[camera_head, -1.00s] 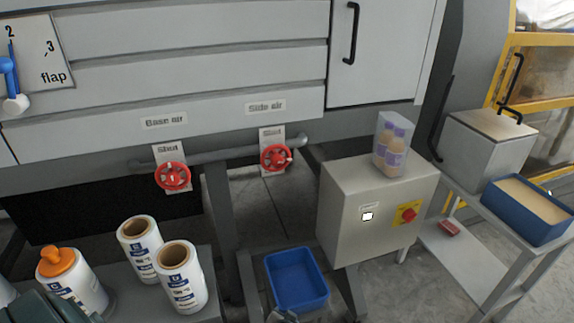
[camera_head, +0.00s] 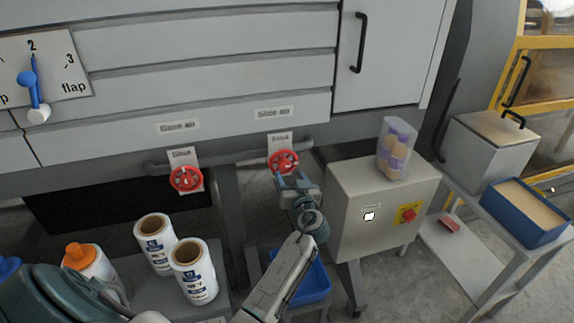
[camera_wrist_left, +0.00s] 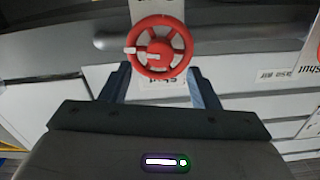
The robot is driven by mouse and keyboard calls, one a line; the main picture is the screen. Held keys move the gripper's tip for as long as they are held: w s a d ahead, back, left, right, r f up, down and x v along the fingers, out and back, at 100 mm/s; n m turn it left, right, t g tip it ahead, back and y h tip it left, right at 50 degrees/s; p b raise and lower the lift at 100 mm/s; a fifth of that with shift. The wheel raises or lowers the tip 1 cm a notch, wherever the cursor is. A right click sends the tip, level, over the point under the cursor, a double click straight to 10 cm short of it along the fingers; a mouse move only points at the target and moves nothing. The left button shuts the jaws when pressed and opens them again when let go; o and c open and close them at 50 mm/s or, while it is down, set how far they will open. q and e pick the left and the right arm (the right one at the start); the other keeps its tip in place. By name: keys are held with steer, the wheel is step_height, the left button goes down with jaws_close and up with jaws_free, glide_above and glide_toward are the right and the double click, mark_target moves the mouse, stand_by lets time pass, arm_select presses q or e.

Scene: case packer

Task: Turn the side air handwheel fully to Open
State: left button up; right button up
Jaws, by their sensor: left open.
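The side air handwheel (camera_head: 283,162) is a red spoked wheel on the pipe under the "Side air" label (camera_head: 278,113). A white plate above it appears to read "Shut". My left gripper (camera_head: 292,181) is just below and in front of this wheel, open and empty. In the left wrist view the red wheel (camera_wrist_left: 150,62) lies ahead, centred between the spread fingers (camera_wrist_left: 159,76). I cannot tell whether the fingers touch the rim. My right gripper is not in view.
The similar red base air handwheel (camera_head: 186,179) is to the left. A blue bin (camera_head: 314,283) is below my arm. White rolls (camera_head: 195,270) stand lower left.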

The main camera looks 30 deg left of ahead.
mark_target(285, 166)
arm_select(q)
steer(key=p+x, duration=0.1)
steer(key=x, duration=0.2)
steer(key=shift+w+a+r, duration=0.1)
steer(key=shift+w+a, duration=0.05)
steer(key=shift+a, duration=0.05)
steer(key=shift+w+a, duration=0.2)
steer(key=shift+a, duration=0.05)
steer(key=c, duration=1)
steer(key=shift+o, duration=0.2)
steer(key=shift+f, duration=0.2)
